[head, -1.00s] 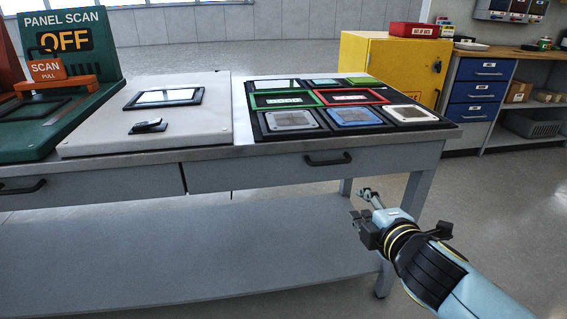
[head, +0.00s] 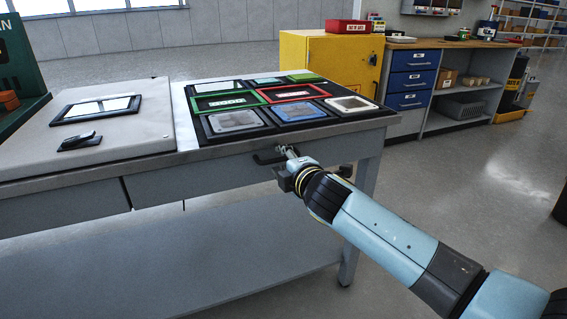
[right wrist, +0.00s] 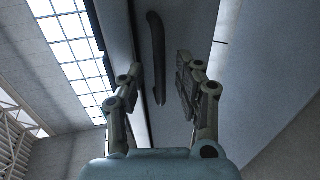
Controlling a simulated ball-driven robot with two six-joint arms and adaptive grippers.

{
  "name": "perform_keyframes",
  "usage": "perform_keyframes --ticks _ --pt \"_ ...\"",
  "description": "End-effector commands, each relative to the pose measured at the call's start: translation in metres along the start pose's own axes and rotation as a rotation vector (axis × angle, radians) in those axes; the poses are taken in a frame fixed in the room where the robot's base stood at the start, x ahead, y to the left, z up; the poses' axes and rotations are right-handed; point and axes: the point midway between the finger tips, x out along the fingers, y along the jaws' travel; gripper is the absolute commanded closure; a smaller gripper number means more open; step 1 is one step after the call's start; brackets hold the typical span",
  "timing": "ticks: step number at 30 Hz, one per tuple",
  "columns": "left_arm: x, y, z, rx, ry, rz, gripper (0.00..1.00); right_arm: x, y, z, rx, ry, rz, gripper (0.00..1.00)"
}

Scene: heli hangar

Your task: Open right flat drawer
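The right flat drawer (head: 225,172) is a grey front under the table's top edge and looks closed. Its dark bar handle (head: 268,158) shows just left of my right gripper (head: 287,152), whose fingers are at the handle in the head view. In the right wrist view the handle (right wrist: 157,58) lies ahead, between the two spread fingers of the gripper (right wrist: 161,88). The fingers stand apart on both sides of it, and a gap shows on each side. My left gripper is in neither view.
The grey table (head: 150,158) carries a black board with framed panels (head: 250,97) above the drawer. A neighbouring drawer (head: 70,207) is to the left. A yellow cabinet (head: 322,65) and a blue-drawer bench (head: 412,80) stand behind.

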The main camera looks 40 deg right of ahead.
Motion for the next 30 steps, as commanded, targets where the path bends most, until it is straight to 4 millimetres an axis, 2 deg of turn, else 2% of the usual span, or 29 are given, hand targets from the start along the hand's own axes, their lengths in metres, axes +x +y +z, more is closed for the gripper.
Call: perform_keyframes --ticks 5,13,30 --pt "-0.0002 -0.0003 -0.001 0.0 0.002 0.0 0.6 -0.0001 -0.0001 0.0001 0.0 0.0 -0.001 0.66" --pt "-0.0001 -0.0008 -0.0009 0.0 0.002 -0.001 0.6 -0.0004 -0.0004 0.0001 0.0 0.0 -0.001 1.0" --pt "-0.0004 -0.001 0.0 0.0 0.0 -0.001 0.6 -0.0026 -0.0017 0.0001 -0.001 -0.001 -0.003 1.0"
